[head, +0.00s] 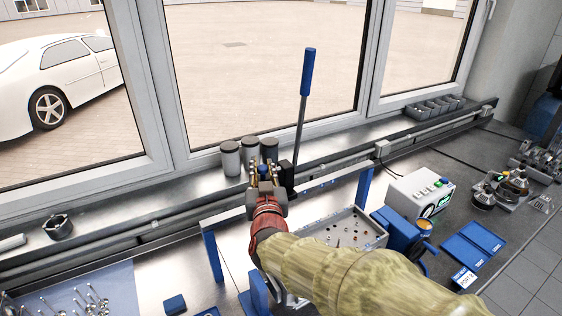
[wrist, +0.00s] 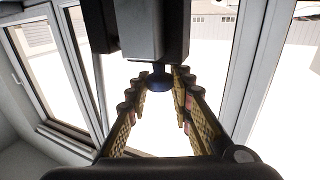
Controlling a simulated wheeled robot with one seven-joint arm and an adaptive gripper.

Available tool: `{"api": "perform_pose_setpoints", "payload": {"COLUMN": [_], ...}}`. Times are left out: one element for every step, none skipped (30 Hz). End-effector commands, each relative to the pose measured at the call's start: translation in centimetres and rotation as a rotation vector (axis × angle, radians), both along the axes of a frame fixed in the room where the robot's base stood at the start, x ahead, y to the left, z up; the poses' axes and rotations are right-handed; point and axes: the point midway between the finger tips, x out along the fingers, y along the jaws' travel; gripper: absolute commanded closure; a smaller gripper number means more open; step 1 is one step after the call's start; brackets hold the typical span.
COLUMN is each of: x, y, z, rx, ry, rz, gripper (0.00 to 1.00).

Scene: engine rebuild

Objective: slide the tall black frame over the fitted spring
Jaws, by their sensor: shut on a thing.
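The tall black frame (head: 287,178) shows in the head view as a dark upright block with a long lever and blue handle (head: 309,70) rising from it. In the wrist view its dark body (wrist: 178,25) fills the top middle, with a small blue part (wrist: 153,80) between the fingertips. My gripper (head: 264,174) is shut on the frame near the window sill; its yellow padded fingers (wrist: 163,85) come in from both sides in the wrist view. The fitted spring cannot be made out; my arm covers much of the bench below.
Several dark cylinders (head: 249,152) stand on the sill behind my gripper. A metal bar on blue posts (head: 364,187) stands at right, by a tray (head: 381,236) of small parts. A white box with buttons (head: 414,189) is farther right. Loose valves lie on a blue mat (head: 122,280) at lower left.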

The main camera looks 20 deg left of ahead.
Motion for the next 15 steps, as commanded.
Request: {"api": "perform_pose_setpoints", "payload": {"x": [-0.38, -0.52, -0.69, -0.79, -0.87, -0.94, -0.98, -1.00, -1.01, -1.02, -1.02, -1.03, -1.03, -1.03, -1.04], "y": [0.41, 0.54, 0.72, 0.82, 0.91, 0.98, 1.01, 1.03, 1.05, 1.06, 1.07, 1.08, 1.09, 1.09, 1.10], "z": [0.07, 0.07, 0.06, 0.06, 0.05, 0.05, 0.04, 0.04, 0.04, 0.03, 0.03, 0.03, 0.03, 0.03, 0.03], "rx": [0.000, 0.001, 0.000, 0.000, -0.001, 0.000, 0.000, 0.000, 0.000, 0.000, 0.000, 0.000, 0.000, 0.000, 0.000], "ry": [-0.001, -0.001, -0.001, -0.001, -0.001, -0.001, -0.001, -0.001, -0.001, -0.001, -0.001, -0.001, -0.001, -0.001, -0.001], "rz": [0.002, 0.001, 0.001, 0.001, 0.001, 0.001, 0.001, 0.001, 0.001, 0.001, 0.001, 0.002, 0.002, 0.002, 0.002], "gripper": [1.00, 1.00, 1.00, 1.00, 1.00, 1.00, 1.00, 1.00, 1.00, 1.00, 1.00, 1.00, 1.00, 1.00, 1.00]}}
